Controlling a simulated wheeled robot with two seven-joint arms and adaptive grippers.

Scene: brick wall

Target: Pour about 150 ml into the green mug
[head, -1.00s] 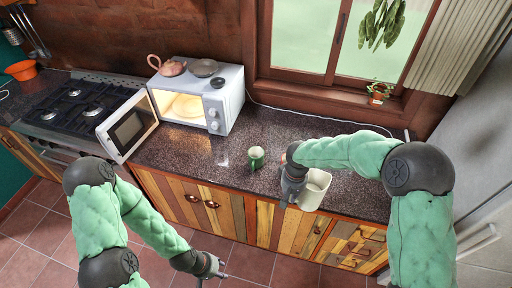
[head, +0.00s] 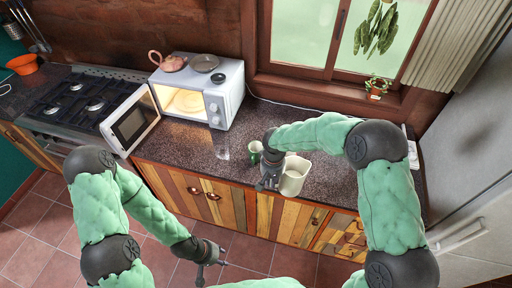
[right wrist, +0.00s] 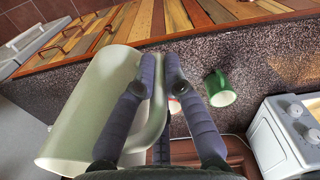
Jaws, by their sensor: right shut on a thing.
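The green mug (head: 255,150) stands upright on the counter, partly hidden behind my right arm; the right wrist view also shows it (right wrist: 219,88), apart from the fingers. My right gripper (head: 268,183) is shut on the handle of a pale cream pitcher (head: 294,177), right of the mug near the counter's front edge. The pitcher looks about upright, its open top showing; its contents cannot be made out. In the right wrist view the fingers (right wrist: 160,70) close around the handle and the pitcher (right wrist: 90,110) fills the left. My left gripper (head: 211,266) is empty, fingers apart, over the floor.
A white microwave (head: 222,100) with its door open stands left of the mug, with a pink teapot (head: 169,62) on top. A gas stove (head: 75,108) is further left. A potted plant (head: 376,88) sits by the window.

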